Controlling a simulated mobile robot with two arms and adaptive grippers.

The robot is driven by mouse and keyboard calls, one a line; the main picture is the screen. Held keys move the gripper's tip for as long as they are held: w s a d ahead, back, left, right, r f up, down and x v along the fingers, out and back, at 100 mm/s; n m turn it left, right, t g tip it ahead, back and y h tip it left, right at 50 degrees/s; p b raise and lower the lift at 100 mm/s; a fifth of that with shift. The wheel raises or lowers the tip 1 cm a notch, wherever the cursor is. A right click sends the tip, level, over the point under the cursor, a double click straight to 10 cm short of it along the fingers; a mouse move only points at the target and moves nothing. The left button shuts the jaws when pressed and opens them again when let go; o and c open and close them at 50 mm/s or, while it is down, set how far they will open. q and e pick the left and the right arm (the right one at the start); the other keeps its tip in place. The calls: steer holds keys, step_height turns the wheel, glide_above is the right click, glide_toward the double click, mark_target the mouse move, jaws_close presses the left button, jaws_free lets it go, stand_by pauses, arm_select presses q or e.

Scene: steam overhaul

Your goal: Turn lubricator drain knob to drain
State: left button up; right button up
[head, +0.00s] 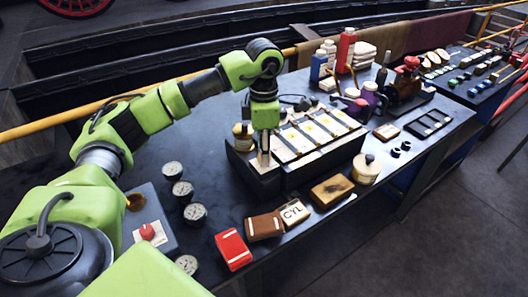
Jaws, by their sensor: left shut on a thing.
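The lubricator (300,170) is a long dark box on the workbench with a row of cream and yellow panels along its top. My left gripper (264,157) points down at the box's near left end. Its fingers are shut on the drain knob there, which they mostly hide, so its turned position cannot be told. My right gripper is not in view.
A brass-topped jar (243,136) stands close left of the gripper. Gauges (182,190), a red box (233,249), a CYL block (294,213) and a round tin (366,168) lie along the front. Bottles and cans (346,48) crowd the back.

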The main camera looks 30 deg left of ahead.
arm_select(q)
steer(key=shift+r, duration=0.1)
steer(key=o, duration=1.1)
step_height(320, 180, up, 12)
stand_by(0.4)
